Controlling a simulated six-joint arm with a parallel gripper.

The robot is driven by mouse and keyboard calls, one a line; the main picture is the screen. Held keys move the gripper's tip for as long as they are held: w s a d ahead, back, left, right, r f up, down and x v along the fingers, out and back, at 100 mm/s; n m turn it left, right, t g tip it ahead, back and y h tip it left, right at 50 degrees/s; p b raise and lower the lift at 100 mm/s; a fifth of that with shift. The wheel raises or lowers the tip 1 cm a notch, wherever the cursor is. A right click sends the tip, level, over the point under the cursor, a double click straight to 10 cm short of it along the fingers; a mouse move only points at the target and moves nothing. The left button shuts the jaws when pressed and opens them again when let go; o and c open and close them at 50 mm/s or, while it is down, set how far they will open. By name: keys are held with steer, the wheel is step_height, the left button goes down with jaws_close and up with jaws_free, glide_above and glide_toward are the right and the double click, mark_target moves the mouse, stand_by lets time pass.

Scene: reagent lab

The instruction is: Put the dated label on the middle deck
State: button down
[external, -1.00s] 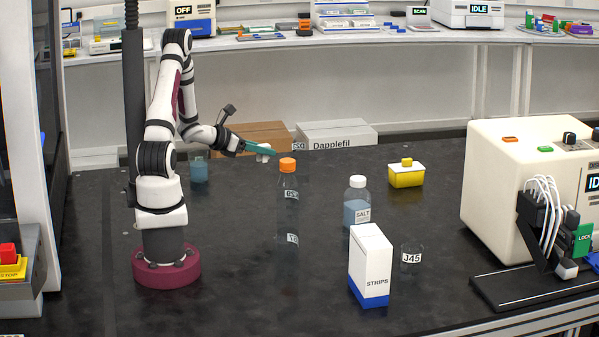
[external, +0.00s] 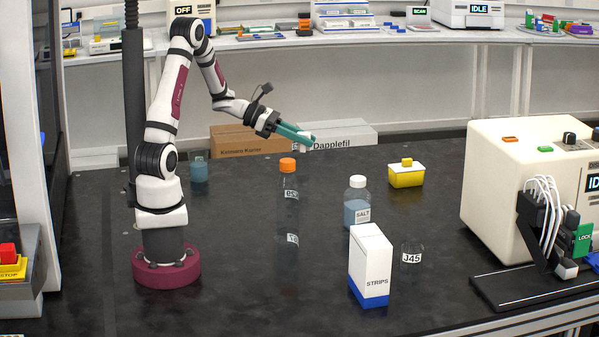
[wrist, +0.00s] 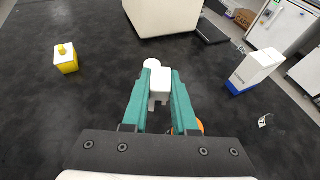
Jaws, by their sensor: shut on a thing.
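My gripper (external: 311,141) has teal fingers and is raised above the bench, behind and to the right of the orange-capped bottle. It is shut on a small white piece (wrist: 160,80), which also shows below the fingertips in the external view (external: 303,148). No writing or date is readable on the piece, so I cannot tell whether it is the dated label. I cannot make out which surface is the middle deck.
An orange-capped clear bottle (external: 289,190), a SALT bottle (external: 357,206), a STRIPS box (external: 370,262), a J45 beaker (external: 411,257) and a yellow box (external: 406,175) stand on the black bench. A cream machine (external: 505,190) is at right.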

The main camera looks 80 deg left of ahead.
steer(key=s+d+f+m+g+h, duration=0.2)
steer(key=s+d+m+g+h, duration=0.15)
steer(key=d+m+g, duration=0.7)
steer(key=s+d+f+m+g+h, duration=0.25)
steer(key=d+m+g+h, duration=0.2)
steer(key=d, duration=1.05)
steer(key=s+d+f+m+g+y, duration=0.1)
steer(key=s+d+m+g+y, duration=0.1)
steer(key=s+m+g+y, duration=0.45)
steer(key=s+d+f+m+g+y, duration=0.1)
steer(key=s+d+m+g+y, duration=0.25)
steer(key=s+m+y, duration=0.6)
steer(key=w+d+r+m+t+y, duration=0.3)
steer(key=d+r+m+t+y, duration=0.15)
steer(key=m+t, duration=0.75)
steer(key=w+d+r+m+t+y, duration=0.25)
steer(key=d+m+t, duration=0.25)
steer(key=m+t, duration=0.75)
steer(key=m+g, duration=0.2)
steer(key=m, duration=0.1)
glide_above(312, 293)
steer(key=shift+n, duration=0.25)
step_height(312, 293, down, 17)
steer(key=shift+s+d, duration=0.1)
step_height(312, 293, down, 4)
steer(key=shift+r, duration=0.1)
